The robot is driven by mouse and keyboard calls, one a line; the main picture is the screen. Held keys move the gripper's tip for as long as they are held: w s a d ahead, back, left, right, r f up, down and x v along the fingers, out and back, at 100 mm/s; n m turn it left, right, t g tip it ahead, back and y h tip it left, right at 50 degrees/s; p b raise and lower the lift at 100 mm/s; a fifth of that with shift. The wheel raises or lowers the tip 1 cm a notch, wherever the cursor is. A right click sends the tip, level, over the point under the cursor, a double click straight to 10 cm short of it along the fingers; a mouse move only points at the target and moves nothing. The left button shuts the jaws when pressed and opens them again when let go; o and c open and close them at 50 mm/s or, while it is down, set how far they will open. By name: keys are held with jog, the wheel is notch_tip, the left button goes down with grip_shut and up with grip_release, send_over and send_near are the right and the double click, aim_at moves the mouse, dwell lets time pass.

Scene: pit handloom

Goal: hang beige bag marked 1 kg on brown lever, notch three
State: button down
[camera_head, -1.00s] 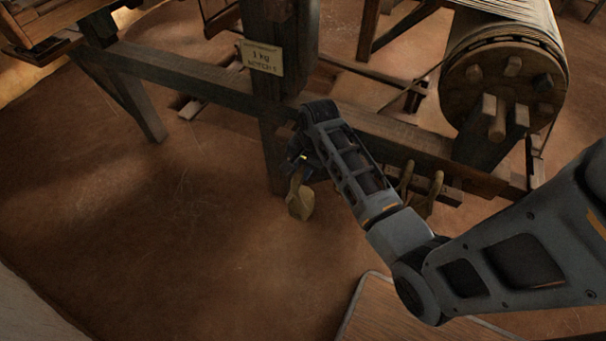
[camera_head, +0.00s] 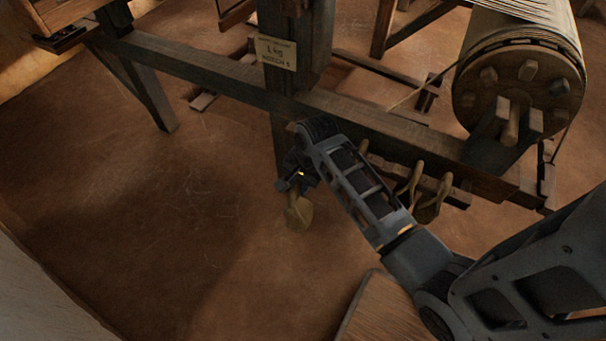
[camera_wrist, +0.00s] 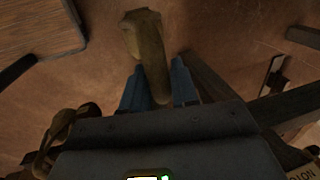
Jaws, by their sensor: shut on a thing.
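My gripper (camera_head: 294,181) is shut on a beige bag (camera_head: 298,213). The bag hangs below the jaws, clear of the floor, in front of the loom's post. In the wrist view, the bag (camera_wrist: 146,38) lies between the two blue fingers of my gripper (camera_wrist: 158,88), its wide end away from the palm. No weight mark is readable on it.
A long wooden beam (camera_head: 205,66) crosses behind my arm, joined to the upright post (camera_head: 279,135). Other beige bags (camera_head: 428,208) hang by loops from a rail to the right. The cloth roller (camera_head: 519,85) stands at upper right. The floor at left is open.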

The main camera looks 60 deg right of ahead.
aim_at(293, 189)
jog(key=shift+a+r+p, duration=0.2)
jog(key=shift+a+p, duration=0.2)
jog(key=shift+a, duration=0.35)
jog(key=shift+a+r+p, duration=0.15)
jog(key=shift+a+p, duration=0.25)
jog(key=shift+a, duration=0.35)
